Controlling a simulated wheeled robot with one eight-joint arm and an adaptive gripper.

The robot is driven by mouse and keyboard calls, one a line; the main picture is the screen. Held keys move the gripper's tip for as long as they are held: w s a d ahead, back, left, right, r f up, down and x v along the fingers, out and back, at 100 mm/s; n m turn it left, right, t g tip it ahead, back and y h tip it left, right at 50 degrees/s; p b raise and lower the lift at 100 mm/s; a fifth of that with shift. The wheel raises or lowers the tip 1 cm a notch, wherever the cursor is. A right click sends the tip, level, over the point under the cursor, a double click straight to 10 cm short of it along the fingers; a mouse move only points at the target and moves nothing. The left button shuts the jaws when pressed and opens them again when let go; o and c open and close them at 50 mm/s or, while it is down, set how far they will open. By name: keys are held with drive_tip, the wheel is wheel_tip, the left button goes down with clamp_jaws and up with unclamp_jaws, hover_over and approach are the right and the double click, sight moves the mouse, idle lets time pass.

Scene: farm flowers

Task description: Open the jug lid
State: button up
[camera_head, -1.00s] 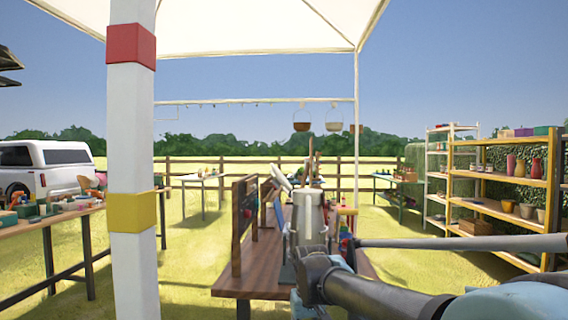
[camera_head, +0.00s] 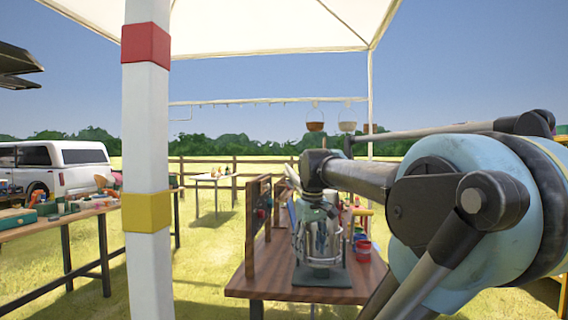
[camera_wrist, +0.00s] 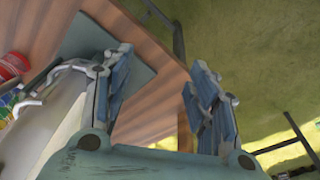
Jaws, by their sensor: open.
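The grey metal jug (camera_head: 322,243) stands upright on a dark flat base on the wooden table, partly hidden behind my gripper. In the wrist view a pale rounded body (camera_wrist: 45,125), apparently the jug, fills the lower left, with a bent metal fitting (camera_wrist: 62,72) along its top edge. I cannot clearly tell the lid from the rest or see whether it is open. My gripper (camera_wrist: 160,85) is open, with nothing between its blue-grey fingers. It points down beside the jug, its left finger close to the metal fitting; I cannot tell whether they touch.
The wooden table (camera_head: 255,284) carries a wooden rack (camera_head: 251,225) left of the jug and red pots (camera_head: 362,248) at its right. A white post (camera_head: 146,190) stands at the left. Open grass lies around the table.

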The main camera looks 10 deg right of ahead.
drive_tip(key=w+a+r+n, duration=0.1)
drive_tip(key=w+r+n, duration=0.3)
drive_tip(key=r, duration=1)
drive_tip(key=w+a+r+n+g, duration=0.1)
drive_tip(key=w+r+n, duration=0.3)
drive_tip(key=w+r, duration=0.7)
drive_tip(key=w+a+r+n, duration=0.2)
drive_tip(key=w+r, duration=0.6)
drive_tip(key=r, duration=1)
drive_tip(key=shift+a+n+g, duration=0.2)
drive_tip(key=shift+n+g, duration=0.2)
drive_tip(key=shift+n, duration=0.5)
drive_tip(key=shift+w+a+f, duration=0.1)
drive_tip(key=shift+a, duration=0.05)
